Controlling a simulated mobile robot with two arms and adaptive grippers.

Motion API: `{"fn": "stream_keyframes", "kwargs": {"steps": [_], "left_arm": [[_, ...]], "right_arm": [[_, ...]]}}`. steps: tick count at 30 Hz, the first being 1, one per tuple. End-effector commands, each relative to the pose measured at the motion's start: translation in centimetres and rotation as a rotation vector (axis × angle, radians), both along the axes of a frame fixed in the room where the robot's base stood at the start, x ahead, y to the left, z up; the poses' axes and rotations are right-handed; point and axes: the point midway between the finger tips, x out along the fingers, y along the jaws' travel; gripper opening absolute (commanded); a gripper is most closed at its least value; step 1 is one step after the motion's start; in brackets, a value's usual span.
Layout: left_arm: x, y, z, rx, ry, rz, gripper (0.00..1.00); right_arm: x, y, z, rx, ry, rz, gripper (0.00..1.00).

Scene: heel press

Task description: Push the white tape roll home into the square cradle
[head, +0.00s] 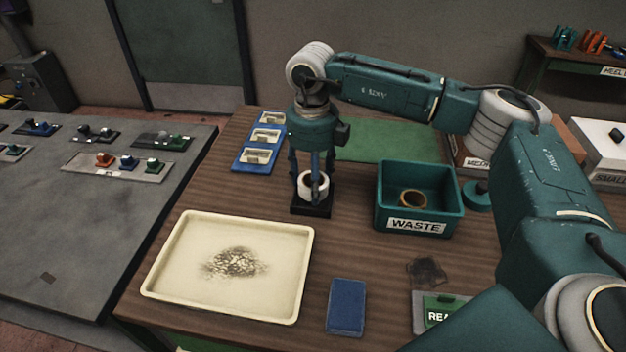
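The white tape roll (307,190) is at the black square cradle (312,211) in the middle of the wooden table. The roll shows above the cradle's rim; how deep it sits I cannot tell. My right gripper (316,182) points straight down over the roll, with a blue finger in front of it or in its opening. The fingers partly hide the roll, and I cannot tell whether they touch it or how far apart they are. My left gripper is not in view.
The teal waste bin (451,208) with a brown ring (413,200) inside stands right of the cradle. A cream tray (170,250) lies front left, a blue pad (346,306) in front. A blue rack (240,157) with several pale holders is behind left.

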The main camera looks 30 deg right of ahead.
Motion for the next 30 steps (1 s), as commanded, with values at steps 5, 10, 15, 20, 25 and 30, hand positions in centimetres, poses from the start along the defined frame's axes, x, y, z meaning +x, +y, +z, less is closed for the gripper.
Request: {"fn": "stream_keyframes", "kwargs": {"steps": [5, 10, 15, 20, 25, 30], "left_arm": [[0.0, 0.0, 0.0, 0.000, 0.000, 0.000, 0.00], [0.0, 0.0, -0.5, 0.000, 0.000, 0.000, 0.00], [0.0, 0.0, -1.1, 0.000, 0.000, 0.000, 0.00], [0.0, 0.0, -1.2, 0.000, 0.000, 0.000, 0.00], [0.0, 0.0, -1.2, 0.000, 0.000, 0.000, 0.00], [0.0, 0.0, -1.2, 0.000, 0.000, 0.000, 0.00]], "right_arm": [[0.0, 0.0, -0.1, 0.000, 0.000, 0.000, 0.27], [0.0, 0.0, -0.7, 0.001, 0.001, 0.000, 0.27], [0.0, 0.0, -1.5, 0.001, 0.001, 0.000, 0.27], [0.0, 0.0, -1.7, 0.001, 0.000, 0.000, 0.27], [-0.1, 0.0, -1.8, 0.001, 0.002, 0.000, 0.27], [-0.1, 0.0, -1.8, -0.001, 0.004, 0.000, 0.27]]}}
